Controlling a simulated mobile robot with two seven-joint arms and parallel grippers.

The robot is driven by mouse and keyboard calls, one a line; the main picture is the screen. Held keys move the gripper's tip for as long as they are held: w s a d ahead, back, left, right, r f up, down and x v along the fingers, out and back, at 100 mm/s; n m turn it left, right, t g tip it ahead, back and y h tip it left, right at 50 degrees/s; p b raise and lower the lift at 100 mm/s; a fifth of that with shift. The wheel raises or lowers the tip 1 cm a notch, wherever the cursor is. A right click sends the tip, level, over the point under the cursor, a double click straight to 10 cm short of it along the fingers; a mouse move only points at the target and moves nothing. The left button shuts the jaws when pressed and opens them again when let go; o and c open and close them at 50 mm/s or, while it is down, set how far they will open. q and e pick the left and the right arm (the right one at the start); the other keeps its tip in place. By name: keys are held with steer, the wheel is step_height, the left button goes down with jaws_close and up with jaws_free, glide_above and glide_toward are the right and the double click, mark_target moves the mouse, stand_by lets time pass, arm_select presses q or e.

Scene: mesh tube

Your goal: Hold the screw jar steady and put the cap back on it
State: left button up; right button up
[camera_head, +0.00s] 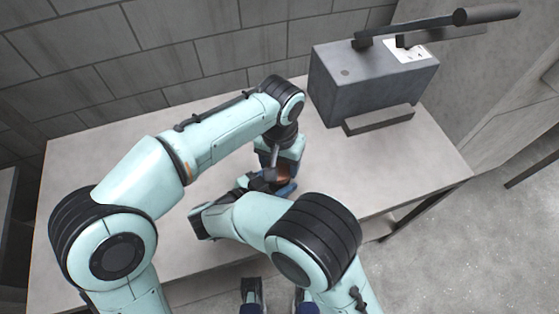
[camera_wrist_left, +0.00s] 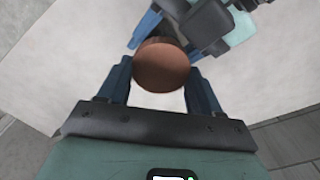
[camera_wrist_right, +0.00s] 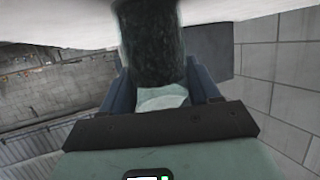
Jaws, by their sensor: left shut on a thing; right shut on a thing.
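The copper-brown round cap (camera_wrist_left: 160,68) is between the fingers of my left gripper (camera_wrist_left: 160,62), which is shut on it. A bit of the cap (camera_head: 284,174) shows in the head view, below my left wrist. The jar (camera_wrist_right: 150,40) fills the upper middle of the right wrist view, dark and grainy with a paler part nearer the camera. My right gripper (camera_wrist_right: 163,85) is shut on the jar. In the left wrist view the right gripper's fingers show just beyond the cap. The cap hides the jar there, so I cannot tell whether the two touch.
The grey table (camera_head: 100,185) is mostly bare to the left and right of my arms. A grey metal box with a long lever (camera_head: 370,80) stands at its back right. A block wall (camera_head: 160,50) runs behind the table.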

arm_select(q)
steer(key=shift+f, duration=0.15)
steer(key=shift+f, duration=0.8)
steer(key=shift+f, duration=0.5)
steer(key=shift+a+f, duration=0.1)
steer(key=shift+f, duration=0.35)
stand_by(0.3)
steer(key=shift+r, duration=0.25)
steer(key=shift+s+a+r, duration=0.1)
steer(key=shift+s+r, duration=0.1)
steer(key=shift+r, duration=0.15)
stand_by(0.8)
